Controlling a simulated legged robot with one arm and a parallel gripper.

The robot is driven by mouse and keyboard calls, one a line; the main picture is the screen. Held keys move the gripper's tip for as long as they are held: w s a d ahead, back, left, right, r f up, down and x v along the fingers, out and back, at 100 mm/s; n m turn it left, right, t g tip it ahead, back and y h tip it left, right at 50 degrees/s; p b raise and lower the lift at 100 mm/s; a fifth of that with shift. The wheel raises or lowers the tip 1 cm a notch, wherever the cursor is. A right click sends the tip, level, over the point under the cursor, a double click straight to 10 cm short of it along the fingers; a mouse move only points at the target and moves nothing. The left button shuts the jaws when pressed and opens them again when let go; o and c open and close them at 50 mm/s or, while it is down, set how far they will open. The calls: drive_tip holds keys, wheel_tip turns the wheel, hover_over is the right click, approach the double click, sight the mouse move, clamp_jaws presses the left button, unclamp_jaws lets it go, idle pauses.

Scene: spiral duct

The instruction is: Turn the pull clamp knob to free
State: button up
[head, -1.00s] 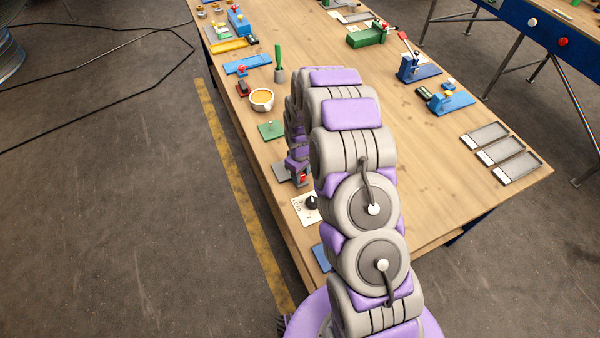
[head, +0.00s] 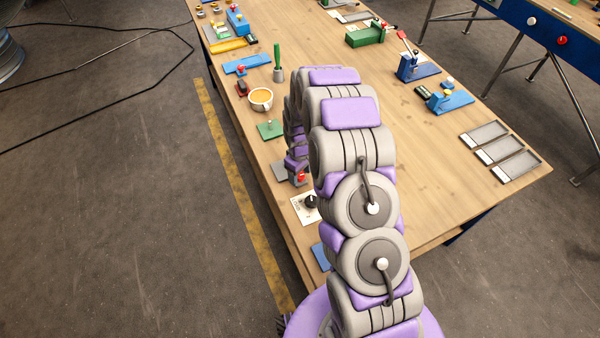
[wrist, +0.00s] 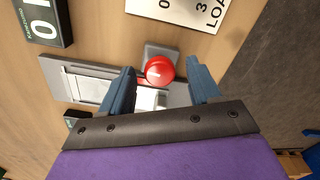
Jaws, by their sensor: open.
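In the wrist view a round red knob (wrist: 160,69) with a small white mark sits on a grey block on a grey and white fixture (wrist: 88,88). My gripper (wrist: 162,77) is open, its two blue-grey fingers on either side of the knob, with a visible gap on each side. I cannot tell how deep the fingertips reach beside it. In the head view the red knob (head: 302,177) shows just below the end of my arm, at the table's left edge. My arm hides most of the fixture and the fingers there.
A white plate with printed letters and digits (wrist: 185,8) lies close by; in the head view it bears a black knob (head: 310,202). A dark counter box (wrist: 42,20) is at the wrist view's upper left. A green plate (head: 270,129) and orange-filled cup (head: 261,98) stand farther along the table.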

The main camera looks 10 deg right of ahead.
sight(300, 174)
wheel_tip(300, 174, up, 17)
drive_tip(key=shift+p, duration=0.4)
drive_tip(key=shift+w, duration=0.1)
drive_tip(key=w+d+f+m+g+y+b, duration=0.1)
drive_tip(key=w+d+m+g+y+b, duration=0.35)
drive_tip(key=m, duration=1.05)
drive_tip(key=shift+t+h, duration=0.55)
drive_tip(key=shift+h, duration=0.3)
drive_tip(key=b+x, duration=0.2)
drive_tip(key=x, duration=0.3)
drive_tip(key=b+x, duration=0.2)
drive_tip(key=x, duration=0.4)
drive_tip(key=w+b+x, duration=0.1)
drive_tip(key=b+x, duration=0.1)
drive_tip(key=x, duration=0.4)
drive_tip(key=shift+d+f+b, duration=0.1)
drive_tip(key=shift+b, duration=0.25)
